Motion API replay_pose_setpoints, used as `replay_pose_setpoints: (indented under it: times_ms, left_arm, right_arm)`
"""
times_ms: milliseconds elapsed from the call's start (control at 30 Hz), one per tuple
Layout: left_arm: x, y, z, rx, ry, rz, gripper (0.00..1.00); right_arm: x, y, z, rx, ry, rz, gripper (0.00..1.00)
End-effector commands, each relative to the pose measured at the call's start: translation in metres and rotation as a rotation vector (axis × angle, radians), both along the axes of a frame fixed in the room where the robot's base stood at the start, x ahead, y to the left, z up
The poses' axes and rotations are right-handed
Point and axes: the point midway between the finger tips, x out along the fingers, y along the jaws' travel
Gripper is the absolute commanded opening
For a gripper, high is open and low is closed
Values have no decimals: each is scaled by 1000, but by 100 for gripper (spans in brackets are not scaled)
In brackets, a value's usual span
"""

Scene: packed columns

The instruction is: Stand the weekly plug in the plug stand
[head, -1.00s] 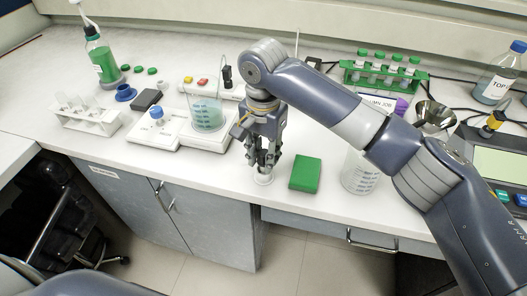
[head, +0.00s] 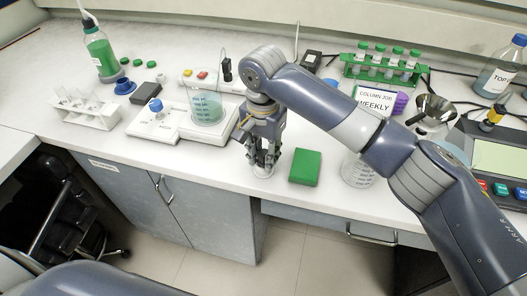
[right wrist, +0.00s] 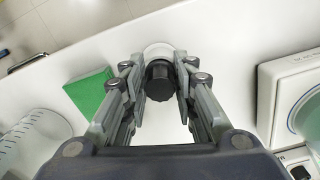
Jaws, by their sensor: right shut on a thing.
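My right gripper (head: 262,168) points down near the front of the bench, left of the green block (head: 305,167). In the right wrist view my right gripper (right wrist: 160,85) is shut on a black, ribbed-topped plug (right wrist: 160,80). A round white piece (right wrist: 158,50) shows beneath the plug; its rim also shows under the fingers in the head view (head: 263,174). I take it for the plug stand, but the fingers hide how plug and white piece meet. A card (head: 375,107) behind my right arm reads COLUMN-JOB WEEKLY. My left gripper is not in view.
A clear beaker (head: 357,171) stands right of the green block, partly behind my arm. Left are a white stirrer plate with a beaker (head: 207,107) and a white tube rack (head: 88,108). A green tube rack (head: 385,68) and a funnel (head: 436,108) stand behind.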

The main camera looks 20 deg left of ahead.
Motion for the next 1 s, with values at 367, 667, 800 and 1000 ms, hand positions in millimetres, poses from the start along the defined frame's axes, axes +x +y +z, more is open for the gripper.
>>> replay_pose_setpoints:
  times_ms: [367, 667, 800, 1000]
  left_arm:
    - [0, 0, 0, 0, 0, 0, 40]
    - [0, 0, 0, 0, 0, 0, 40]
    - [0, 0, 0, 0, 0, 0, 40]
    - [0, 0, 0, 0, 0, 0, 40]
  right_arm:
    - [-1, 0, -4, 0, 3, 1, 49]
    - [0, 0, -1, 0, 1, 0, 49]
    - [0, 1, 14, 2, -1, 1, 49]
    - [0, 1, 55, 2, -1, 1, 49]
